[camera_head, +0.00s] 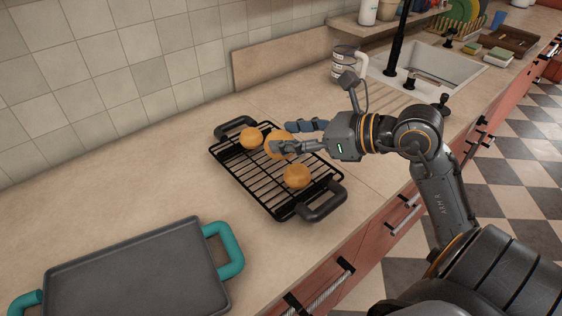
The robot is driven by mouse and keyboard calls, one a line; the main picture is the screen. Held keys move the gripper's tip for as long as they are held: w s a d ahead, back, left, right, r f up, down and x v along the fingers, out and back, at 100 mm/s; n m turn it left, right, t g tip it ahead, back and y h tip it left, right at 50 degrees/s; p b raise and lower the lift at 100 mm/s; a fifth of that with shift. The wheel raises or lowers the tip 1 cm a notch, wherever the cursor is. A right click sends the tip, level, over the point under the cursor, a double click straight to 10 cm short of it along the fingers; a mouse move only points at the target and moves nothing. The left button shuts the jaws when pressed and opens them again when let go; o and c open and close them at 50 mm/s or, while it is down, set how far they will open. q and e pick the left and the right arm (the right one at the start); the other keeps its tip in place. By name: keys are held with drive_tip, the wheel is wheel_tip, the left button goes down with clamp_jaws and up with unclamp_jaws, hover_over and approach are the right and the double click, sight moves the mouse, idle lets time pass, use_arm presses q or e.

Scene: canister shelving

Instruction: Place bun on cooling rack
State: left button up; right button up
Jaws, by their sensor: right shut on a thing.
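The black wire cooling rack (237,169) with two dark handles lies on the counter. One round golden bun (251,138) sits at its far end, and another bun (297,176) sits nearer its front handle. My right gripper (283,138) reaches in from the right over the far half of the rack and is shut on a third bun (274,137). The fingers partly cover this bun. It is close to the bun at the far end, and I cannot tell whether it touches the wires. My left gripper is out of view.
A grey tray (135,275) with teal handles lies empty at the lower left. A patterned mug (343,66) and the sink (436,65) are behind my right arm. The counter between tray and wall is clear; its front edge runs right of the rack.

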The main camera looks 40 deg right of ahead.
drive_tip(key=w+d+f, duration=0.1)
drive_tip(key=w+f, duration=0.1)
drive_tip(key=w+d+f+p, duration=0.1)
drive_tip(key=w+f, duration=0.1)
drive_tip(key=w, duration=0.1)
drive_tip(key=w+d+f+p, duration=0.1)
drive_tip(key=w+f, duration=0.1)
drive_tip(key=shift+w+d+f, duration=0.2)
drive_tip(key=shift+w+f, duration=0.1)
drive_tip(key=shift+w, duration=0.05)
drive_tip(key=shift+w+d+f, duration=0.15)
drive_tip(key=shift+w+f, duration=0.2)
drive_tip(key=shift+f, duration=0.2)
wheel_tip(320, 180, down, 2)
drive_tip(key=shift+f+p, duration=0.15)
drive_tip(key=shift+p, duration=0.35)
drive_tip(key=shift+f, duration=0.35)
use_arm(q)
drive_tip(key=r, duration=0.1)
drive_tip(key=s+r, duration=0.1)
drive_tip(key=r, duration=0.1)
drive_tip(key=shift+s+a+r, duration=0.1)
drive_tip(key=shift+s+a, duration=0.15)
use_arm(e)
drive_tip(key=shift+f, duration=0.1)
